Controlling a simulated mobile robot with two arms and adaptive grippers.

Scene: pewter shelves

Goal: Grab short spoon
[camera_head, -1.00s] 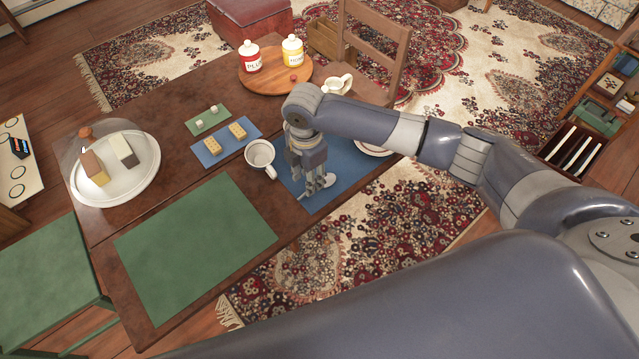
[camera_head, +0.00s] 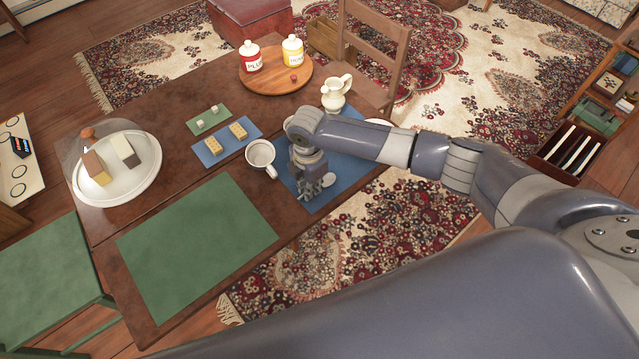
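The short spoon (camera_head: 328,180) lies on the blue mat (camera_head: 345,180) near the front edge of the table. Only its pale bowl shows, just right of my gripper; the rest is hidden behind the fingers. My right gripper (camera_head: 311,192) points down over the spoon, low at the mat. Whether its fingers are open or shut on the spoon cannot be told. My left gripper is not in view.
A white mug (camera_head: 260,154) stands close left of my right gripper. A cream pitcher (camera_head: 335,94) stands behind my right arm. A round wooden board (camera_head: 268,84) holds two jars. The green mat (camera_head: 195,245) is bare.

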